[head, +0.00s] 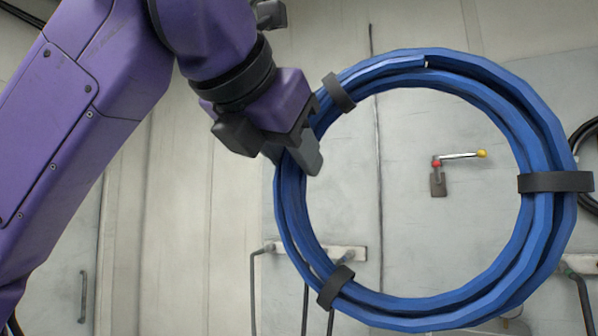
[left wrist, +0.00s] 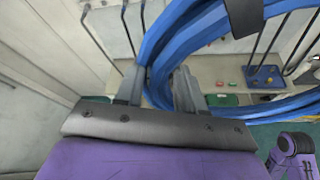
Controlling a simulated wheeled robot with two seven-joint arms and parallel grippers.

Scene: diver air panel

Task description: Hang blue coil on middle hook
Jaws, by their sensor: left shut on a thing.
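The blue coil (head: 548,125) is a large upright ring of hose with several black straps, in front of the wall. My left gripper (head: 298,150) is shut on its upper left side, just below a strap. In the left wrist view the blue coil (left wrist: 205,30) passes between the fingers of my left gripper (left wrist: 158,88). A small wall fitting with a rod, red at the base and yellow at the tip (head: 460,156), shows through the ring's opening, right of its centre. It looks like the middle hook. The coil appears apart from it. My right gripper is not seen.
A black coil (head: 590,150) shows at the right edge, and black hose (head: 20,12) at the top left. Pale wall brackets with dark hoses (head: 347,254) lie behind the coil's lower left. The left wrist view shows a ledge with small coloured items (left wrist: 262,78).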

